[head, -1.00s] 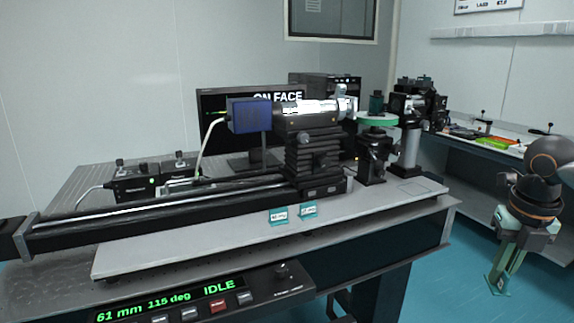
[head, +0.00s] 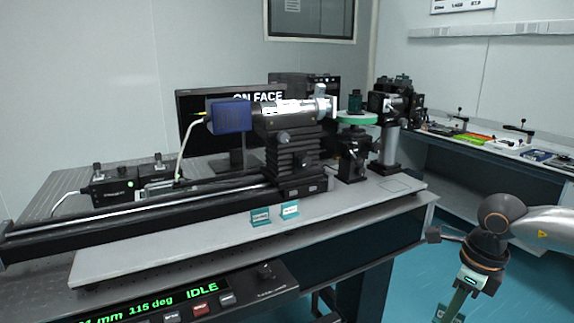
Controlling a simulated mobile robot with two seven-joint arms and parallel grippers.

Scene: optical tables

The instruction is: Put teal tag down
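Two small teal tags with white labels stand side by side on the grey plate (head: 200,240) of the near optical table: a left tag (head: 260,217) and a right tag (head: 289,210). My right gripper (head: 443,313) is at the lower right, over the floor beside the table, pointing down and well apart from both tags. Its greenish fingers run to the bottom edge, and I cannot tell whether they are shut or hold anything. My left gripper is out of view.
A black rail with a stage and silver cylinder (head: 285,107) stands behind the tags. A control box (head: 190,303) reading "IDLE" is at the table's front. The plate in front of the tags is clear. Another bench (head: 480,152) with trays stands at the right.

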